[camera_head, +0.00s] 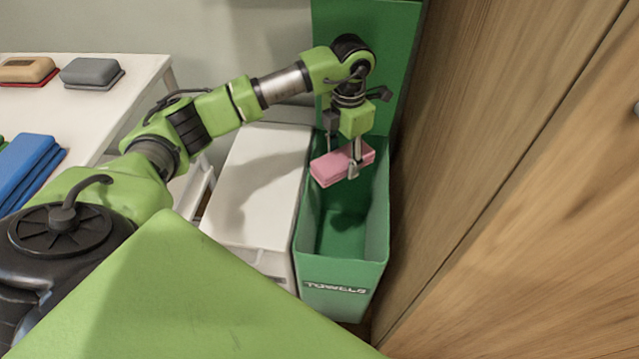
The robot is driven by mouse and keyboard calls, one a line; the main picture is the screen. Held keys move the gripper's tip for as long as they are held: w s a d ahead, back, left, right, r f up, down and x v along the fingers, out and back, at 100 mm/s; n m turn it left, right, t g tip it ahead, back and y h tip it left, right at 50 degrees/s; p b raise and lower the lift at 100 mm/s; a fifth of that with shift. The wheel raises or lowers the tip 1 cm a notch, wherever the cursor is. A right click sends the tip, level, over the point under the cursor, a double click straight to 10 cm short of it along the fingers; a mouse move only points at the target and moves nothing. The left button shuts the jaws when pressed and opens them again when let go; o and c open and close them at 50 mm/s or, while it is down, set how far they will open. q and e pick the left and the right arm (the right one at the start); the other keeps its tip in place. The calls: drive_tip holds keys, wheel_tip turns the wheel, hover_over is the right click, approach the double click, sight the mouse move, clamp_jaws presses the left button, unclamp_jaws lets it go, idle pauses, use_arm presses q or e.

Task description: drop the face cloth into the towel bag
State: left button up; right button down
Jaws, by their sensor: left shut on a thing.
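The face cloth is a folded pink block (328,170). My left gripper (354,172) is shut on it and holds it over the open mouth of the towel bag. The towel bag is a tall green bin (312,268) with a "TOWELS" label on its front and a raised green panel at its back. The inside that shows is empty, though the cloth and gripper hide part of it. My right gripper is not in view.
A white cabinet (262,160) stands just left of the bin. A wooden wardrobe (530,190) rises close on its right. A white table (120,75) at the left bears folded blue cloths (28,165), a grey block (90,71) and a tan block (26,69).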

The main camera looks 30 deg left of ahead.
use_arm(q)
drive_tip(key=o, duration=1.1)
wheel_tip(320, 180, up, 12)
